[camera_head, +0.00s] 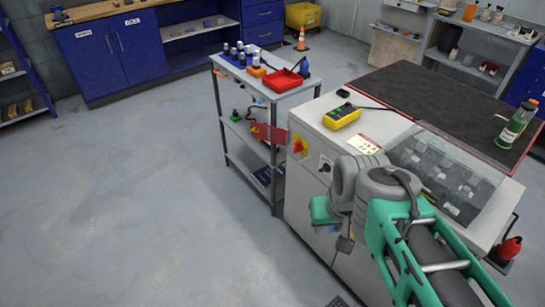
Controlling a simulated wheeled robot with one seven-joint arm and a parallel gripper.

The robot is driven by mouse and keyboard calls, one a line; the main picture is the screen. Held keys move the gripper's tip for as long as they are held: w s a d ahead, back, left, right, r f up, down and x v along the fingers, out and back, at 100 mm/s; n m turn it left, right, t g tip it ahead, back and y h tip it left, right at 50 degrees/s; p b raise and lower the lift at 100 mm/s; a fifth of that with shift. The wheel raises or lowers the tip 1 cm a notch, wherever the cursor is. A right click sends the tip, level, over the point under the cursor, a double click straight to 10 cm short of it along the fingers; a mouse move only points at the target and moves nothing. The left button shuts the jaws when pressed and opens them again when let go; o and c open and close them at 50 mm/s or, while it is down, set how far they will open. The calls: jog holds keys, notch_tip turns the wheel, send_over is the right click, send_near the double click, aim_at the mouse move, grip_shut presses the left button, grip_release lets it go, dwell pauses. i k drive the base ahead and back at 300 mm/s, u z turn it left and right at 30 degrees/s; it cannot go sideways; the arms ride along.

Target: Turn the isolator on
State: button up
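The isolator (298,146) is a red rotary knob on a yellow plate, on the upper left of the grey cabinet's (291,199) front face. The angle of its handle is too small to read surely. My arm comes in from the lower right and its grey joints stand in front of the cabinet, to the right of the isolator and apart from it. A teal part of my arm shows below the isolator. I cannot make out my gripper's fingers; they seem hidden behind the arm or out of sight.
A black knob (325,165) sits right of the isolator. A red panel (268,133) stands just left of it. A shelved trolley (218,104) with a red tray (283,80) adjoins the cabinet. A yellow meter (342,117) lies on top. The floor to the left is clear.

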aim_at(298, 146)
jog(key=z, duration=0.25)
jog(key=k, duration=0.25)
jog(key=u, duration=1.95)
jog(key=i, duration=1.2)
jog(key=z, duration=0.1)
jog(key=i, duration=0.95)
jog(key=z, duration=1)
jog(key=i, duration=0.5)
jog(key=z, duration=0.35)
